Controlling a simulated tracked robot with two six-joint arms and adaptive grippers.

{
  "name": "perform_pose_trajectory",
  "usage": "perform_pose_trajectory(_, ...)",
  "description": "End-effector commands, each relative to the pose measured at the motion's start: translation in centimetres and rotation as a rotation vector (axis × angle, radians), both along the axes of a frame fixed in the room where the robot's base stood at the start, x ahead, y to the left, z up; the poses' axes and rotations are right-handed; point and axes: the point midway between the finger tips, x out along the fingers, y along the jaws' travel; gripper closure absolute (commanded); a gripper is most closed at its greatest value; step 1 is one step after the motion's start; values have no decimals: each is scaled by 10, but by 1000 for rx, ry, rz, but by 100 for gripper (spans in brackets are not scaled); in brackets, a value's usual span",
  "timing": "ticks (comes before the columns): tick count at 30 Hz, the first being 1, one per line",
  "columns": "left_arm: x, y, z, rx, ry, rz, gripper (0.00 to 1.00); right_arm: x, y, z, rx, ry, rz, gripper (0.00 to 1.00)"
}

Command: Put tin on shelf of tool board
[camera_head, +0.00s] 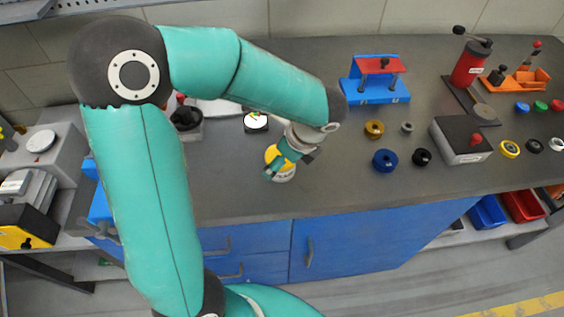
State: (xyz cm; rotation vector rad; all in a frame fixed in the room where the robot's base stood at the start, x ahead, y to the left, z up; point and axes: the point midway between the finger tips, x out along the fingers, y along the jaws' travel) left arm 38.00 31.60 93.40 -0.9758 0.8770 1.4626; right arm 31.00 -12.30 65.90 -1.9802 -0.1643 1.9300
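The yellow and white tin (284,175) stands on the dark workbench near its front edge, in the middle of the head view. My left gripper (284,168) is at the tin, reaching down from the upper right. Its teal fingers overlap the tin and partly cover it. I cannot tell whether they grip it or only stand around it. A grey perforated metal edge (95,4) shows at the top left and may be part of the tool board's shelf; the rest is out of frame. My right gripper is not in view.
Right of the tin lie a blue ring (385,161), a brass ring (374,129) and a grey box with a red button (462,140). A blue fixture (376,90) stands behind. A round dial (256,122) lies behind the tin. Bench surface between tin and blue ring is clear.

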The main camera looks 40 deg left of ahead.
Motion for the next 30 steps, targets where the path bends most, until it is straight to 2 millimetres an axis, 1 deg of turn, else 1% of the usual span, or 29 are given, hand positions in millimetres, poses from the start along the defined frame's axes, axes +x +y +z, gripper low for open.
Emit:
perform_pose_trajectory(1, -1, 3, -8, 0, 3, 2, 0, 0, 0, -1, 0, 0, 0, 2)
perform_pose_trajectory(4, -1, 6, -16, 0, 1, 2, 0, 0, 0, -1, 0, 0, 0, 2)
perform_pose_trajectory(12, -1, 7, -18, 0, 0, 1, 0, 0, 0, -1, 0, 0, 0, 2)
perform_pose_trajectory(14, -1, 7, -18, 0, 0, 1, 10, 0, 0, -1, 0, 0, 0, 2)
perform_pose_trajectory(15, -1, 7, -18, 0, 0, 1, 17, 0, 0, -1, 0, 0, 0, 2)
perform_pose_trajectory(17, -1, 7, -18, 0, -1, 2, 27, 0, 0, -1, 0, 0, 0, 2)
perform_pose_trajectory(18, -1, 7, -18, 0, 0, 1, 33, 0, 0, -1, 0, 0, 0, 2)
perform_pose_trajectory(25, -1, 7, -18, 0, -1, 2, 72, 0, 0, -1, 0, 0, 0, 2)
perform_pose_trajectory(26, -1, 7, -18, 0, -1, 2, 76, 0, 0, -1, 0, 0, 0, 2)
perform_pose_trajectory(30, -1, 7, -17, 0, -2, 1, 76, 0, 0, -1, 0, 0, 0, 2)
